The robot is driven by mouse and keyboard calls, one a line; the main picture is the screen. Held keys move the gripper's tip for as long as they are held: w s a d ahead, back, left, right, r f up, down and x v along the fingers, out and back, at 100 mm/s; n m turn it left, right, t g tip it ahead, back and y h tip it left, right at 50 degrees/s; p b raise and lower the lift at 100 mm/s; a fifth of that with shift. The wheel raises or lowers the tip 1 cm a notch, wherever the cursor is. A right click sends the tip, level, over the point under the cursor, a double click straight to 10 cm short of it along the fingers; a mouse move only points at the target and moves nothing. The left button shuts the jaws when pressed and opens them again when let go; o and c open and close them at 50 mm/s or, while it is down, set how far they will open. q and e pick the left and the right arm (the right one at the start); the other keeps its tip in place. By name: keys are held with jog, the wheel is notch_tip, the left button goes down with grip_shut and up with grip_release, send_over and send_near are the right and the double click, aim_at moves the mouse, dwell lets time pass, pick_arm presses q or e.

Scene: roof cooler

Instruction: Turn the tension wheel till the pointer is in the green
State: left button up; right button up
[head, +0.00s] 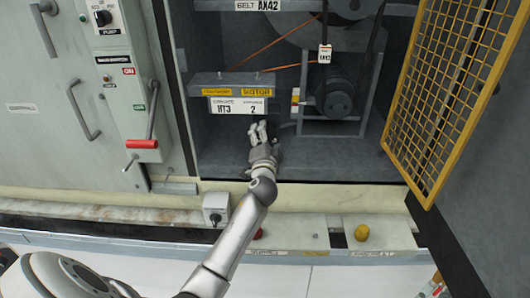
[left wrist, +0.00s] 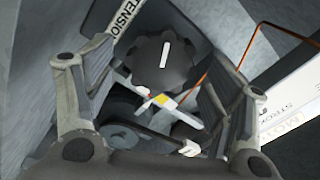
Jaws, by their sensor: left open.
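In the left wrist view a dark lobed wheel (left wrist: 163,62) with a white mark on its face sits beyond my fingers, beside a plate reading TENSION (left wrist: 124,17). A small pale strip (left wrist: 182,111) with red and yellow marks lies just below the wheel; I cannot make out a pointer or a green zone. My left gripper (left wrist: 155,88) is open and empty, its fingers either side of the view, apart from the wheel. In the head view my left gripper (head: 258,131) is inside the open cabinet, below the motor sign (head: 238,106). The wheel cannot be made out there.
A motor (head: 333,92) in a grey frame stands right of my gripper, with orange belt lines (head: 275,45) above. A yellow mesh door (head: 445,85) stands open at right. A red-handled lever (head: 142,144) is at left.

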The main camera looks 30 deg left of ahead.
pick_arm(q)
jog(key=v, duration=0.8)
jog(key=shift+s+d, duration=0.2)
jog(key=shift+s, duration=0.05)
